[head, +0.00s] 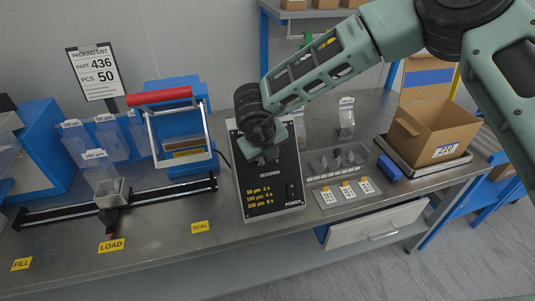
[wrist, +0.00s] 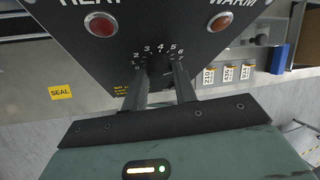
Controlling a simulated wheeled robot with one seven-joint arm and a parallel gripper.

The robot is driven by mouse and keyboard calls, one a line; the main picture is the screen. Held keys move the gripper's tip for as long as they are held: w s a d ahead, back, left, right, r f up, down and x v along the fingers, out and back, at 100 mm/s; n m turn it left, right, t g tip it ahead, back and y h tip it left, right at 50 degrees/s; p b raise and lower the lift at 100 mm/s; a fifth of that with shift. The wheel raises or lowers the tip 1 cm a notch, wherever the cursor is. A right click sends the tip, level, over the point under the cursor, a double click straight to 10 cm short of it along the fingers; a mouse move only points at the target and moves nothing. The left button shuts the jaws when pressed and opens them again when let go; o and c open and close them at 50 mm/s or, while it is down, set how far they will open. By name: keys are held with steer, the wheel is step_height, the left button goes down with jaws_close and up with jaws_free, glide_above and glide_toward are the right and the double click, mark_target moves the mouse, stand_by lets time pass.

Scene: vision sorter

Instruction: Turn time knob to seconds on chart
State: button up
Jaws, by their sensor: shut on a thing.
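A black control panel (head: 268,185) stands on the bench, marked SECONDS, with a yellow chart (head: 260,197) reading 50 µm 2 s, 100 µm 4 s, 150 µm 6 s. My gripper (head: 265,150) covers the knob area in the head view. In the wrist view, my gripper's fingers (wrist: 159,85) are shut on the dark time knob (wrist: 157,64), inside a dial with numbers from about 1 to 7. The knob's pointer cannot be made out. HEAT (wrist: 101,24) and WARM (wrist: 221,22) lamps sit above the dial. A POWER switch is at the panel's lower right.
A sealer with a red handle (head: 159,96) stands left of the panel. The packing list (head: 95,72) reads part 436, 50 pieces. A cardboard box (head: 430,135) sits on a scale at right.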

steer(key=o, duration=1)
steer(key=b+v, duration=0.1)
steer(key=v, duration=1.6)
steer(key=shift+a+r, duration=0.1)
steer(key=shift+r, duration=0.05)
